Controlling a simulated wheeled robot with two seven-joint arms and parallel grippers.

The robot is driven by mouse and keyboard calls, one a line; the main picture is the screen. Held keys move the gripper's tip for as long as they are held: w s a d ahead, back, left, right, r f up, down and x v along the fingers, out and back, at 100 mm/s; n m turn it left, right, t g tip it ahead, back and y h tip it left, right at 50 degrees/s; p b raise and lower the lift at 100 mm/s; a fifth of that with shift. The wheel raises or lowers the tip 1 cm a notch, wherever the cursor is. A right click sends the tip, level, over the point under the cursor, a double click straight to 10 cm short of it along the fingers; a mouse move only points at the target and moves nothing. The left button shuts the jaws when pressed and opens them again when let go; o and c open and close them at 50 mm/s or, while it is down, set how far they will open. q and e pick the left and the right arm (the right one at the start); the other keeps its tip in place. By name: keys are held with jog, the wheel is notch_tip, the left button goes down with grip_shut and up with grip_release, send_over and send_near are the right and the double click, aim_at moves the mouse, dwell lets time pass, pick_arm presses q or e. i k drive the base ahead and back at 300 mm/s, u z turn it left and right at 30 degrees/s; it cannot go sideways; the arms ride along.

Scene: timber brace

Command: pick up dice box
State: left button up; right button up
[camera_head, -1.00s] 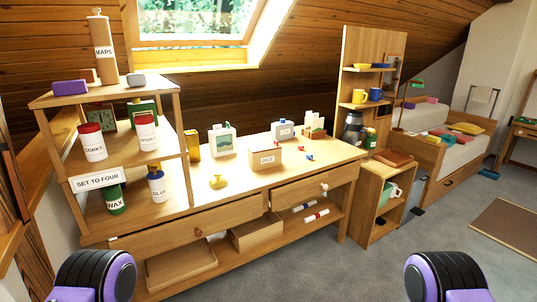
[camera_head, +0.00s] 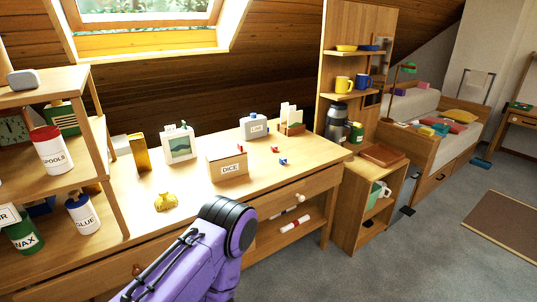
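The dice box (camera_head: 213,171) is a small tan box labelled DICE. It sits upright on the wooden workbench (camera_head: 300,163), near the middle of its top. One of my purple arms rises from the bottom of the picture, and its black round joint is just in front of the bench, below and close to the box in the picture. The arm does not cover the box. Neither gripper shows in the view, and nothing is seen touching the box.
A grey tin (camera_head: 254,127) and small red and blue pieces (camera_head: 283,161) lie nearby. A shelf unit (camera_head: 113,190) stands left. Open floor (camera_head: 420,240) is at right.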

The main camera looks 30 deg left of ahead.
aim_at(226, 169)
jog(key=z, duration=0.1)
jog(key=i, duration=0.95)
jog(key=u, duration=0.65)
jog(key=i, duration=0.75)
jog(key=u, duration=0.8)
